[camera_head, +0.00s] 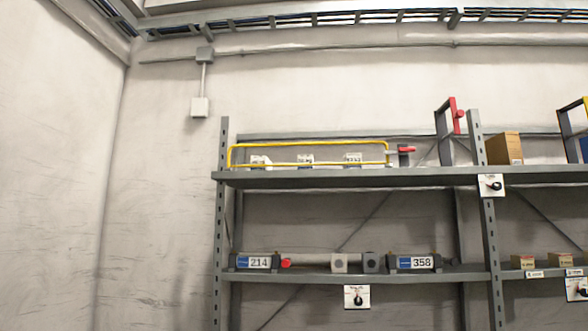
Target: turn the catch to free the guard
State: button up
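A yellow tube frame, which looks like the guard (310,145), runs along the front of the upper shelf at the left. Several small white-labelled items stand behind it, partly hidden by its bars. At its right end is a small red handle (406,150), which looks like the catch, beside a dark block. The handle lies about level, pointing right. The guard stands upright, its lower bar close to the shelf. My gripper is not in view.
The grey shelf rack (350,178) has an upright post (490,235) at right. A grey frame with a red lever (456,115) and a brown box (503,148) stand on the upper shelf. Units labelled 214 (258,262) and 358 (415,262) sit below. Black-knob plates (357,297) hang in front.

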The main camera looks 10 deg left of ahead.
aim_at(401, 151)
jog(key=i+j+u, duration=0.1)
jog(key=j, duration=0.25)
jog(key=i+j+u, duration=0.1)
jog(key=i+j, duration=0.15)
jog(key=i+j+u, duration=0.1)
jog(key=j, duration=0.3)
jog(key=i, duration=0.1)
